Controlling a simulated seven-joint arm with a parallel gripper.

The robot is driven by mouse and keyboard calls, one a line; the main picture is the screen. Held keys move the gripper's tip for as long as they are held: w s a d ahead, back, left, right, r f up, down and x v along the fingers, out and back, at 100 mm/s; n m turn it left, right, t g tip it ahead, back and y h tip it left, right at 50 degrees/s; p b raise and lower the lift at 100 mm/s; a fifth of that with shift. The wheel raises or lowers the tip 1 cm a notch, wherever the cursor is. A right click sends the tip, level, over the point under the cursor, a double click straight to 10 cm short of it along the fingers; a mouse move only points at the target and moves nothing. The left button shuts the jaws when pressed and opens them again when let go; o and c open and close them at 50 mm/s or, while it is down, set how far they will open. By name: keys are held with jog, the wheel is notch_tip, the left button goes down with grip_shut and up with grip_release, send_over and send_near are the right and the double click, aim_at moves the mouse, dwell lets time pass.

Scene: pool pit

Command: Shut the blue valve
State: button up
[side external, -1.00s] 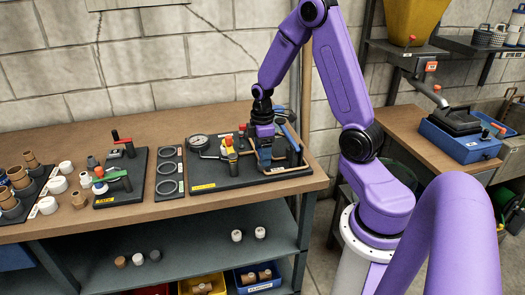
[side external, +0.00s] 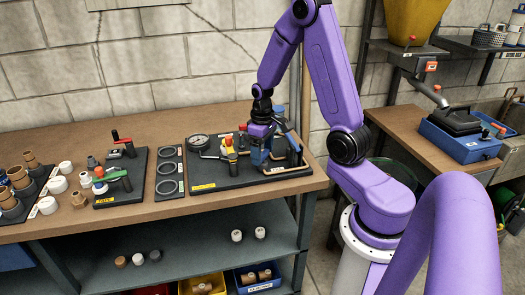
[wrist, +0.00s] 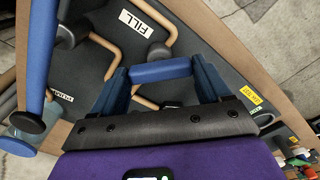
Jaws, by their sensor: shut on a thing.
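My gripper (side external: 258,158) is low over the dark valve board (side external: 212,174), right of the yellow and red handles. In the wrist view my gripper (wrist: 160,76) is shut on a short blue bar (wrist: 160,71), which spans between both fingers and looks like the blue valve's handle. A longer blue lever (wrist: 40,55) runs down the left of the wrist view, apart from the fingers. In the side view, blue parts (side external: 293,142) show just right of my gripper.
Copper pipes (wrist: 150,100) and a FILL label (wrist: 137,24) lie close to the fingers. A gauge (side external: 199,142) and a yellow handle (side external: 229,146) stand left of my gripper. The board sits near the bench's right end. Further left are black rings (side external: 167,169) and a green-handled valve (side external: 113,176).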

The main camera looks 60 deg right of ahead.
aim_at(263, 154)
jog(key=m, duration=0.4)
jog(key=shift+m, duration=0.3)
jog(key=m, duration=0.4)
jog(key=shift+m, duration=0.3)
jog(key=o, duration=1)
jog(key=shift+r, duration=0.1)
notch_tip(263, 154, up, 17)
jog(key=shift+r, duration=0.15)
